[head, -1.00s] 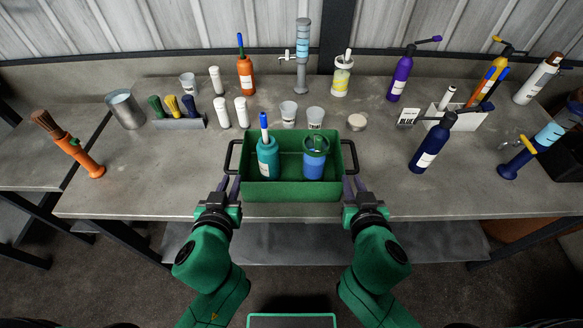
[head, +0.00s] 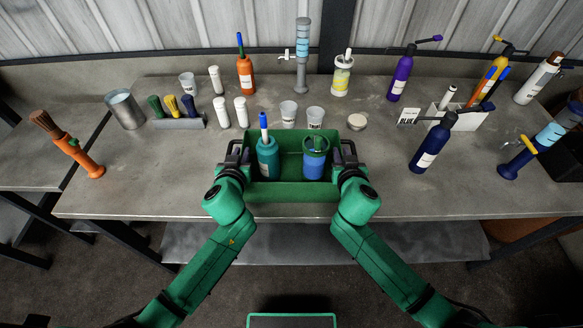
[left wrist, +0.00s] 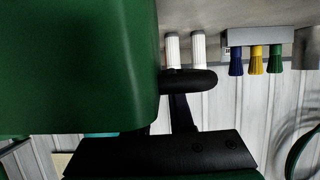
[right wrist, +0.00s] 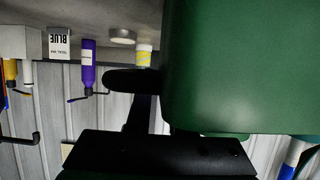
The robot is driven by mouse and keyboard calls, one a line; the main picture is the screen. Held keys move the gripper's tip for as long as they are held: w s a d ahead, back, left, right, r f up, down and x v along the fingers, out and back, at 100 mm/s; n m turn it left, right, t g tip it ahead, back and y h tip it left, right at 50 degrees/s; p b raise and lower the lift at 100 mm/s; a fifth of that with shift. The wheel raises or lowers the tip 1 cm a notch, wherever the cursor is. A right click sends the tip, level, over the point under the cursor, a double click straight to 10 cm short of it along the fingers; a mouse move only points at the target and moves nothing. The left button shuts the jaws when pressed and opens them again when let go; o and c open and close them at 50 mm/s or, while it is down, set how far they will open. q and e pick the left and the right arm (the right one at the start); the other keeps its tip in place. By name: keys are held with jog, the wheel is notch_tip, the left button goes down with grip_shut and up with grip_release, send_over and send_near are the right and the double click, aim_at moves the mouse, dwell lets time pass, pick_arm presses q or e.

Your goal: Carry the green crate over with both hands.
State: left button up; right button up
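The green crate (head: 292,196) stands on the grey workbench near its front edge. A teal bottle (head: 267,160) with a blue-and-white top and a blue container (head: 314,164) with a green rim stand upright in it. My left gripper (head: 234,158) is at the crate's left handle, which shows as a dark bar in the left wrist view (left wrist: 190,82). My right gripper (head: 347,157) is at the right handle, also dark in the right wrist view (right wrist: 130,80). The crate wall hides part of both grippers' fingers, so their closure is unclear. The crate appears level.
White cups (head: 288,113) and a round lid (head: 357,122) stand just behind the crate. A brush rack (head: 180,122) is back left. A dark blue bottle (head: 431,145) stands to the right, an orange brush (head: 75,150) far left.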

pick_arm(q)
jog(key=shift+s, duration=0.1)
grip_shut()
pick_arm(e)
jog(key=shift+s, duration=0.1)
grip_shut()
dwell(0.8)
pick_arm(q)
jog(key=shift+r, duration=0.15)
pick_arm(e)
jog(key=shift+r, duration=0.15)
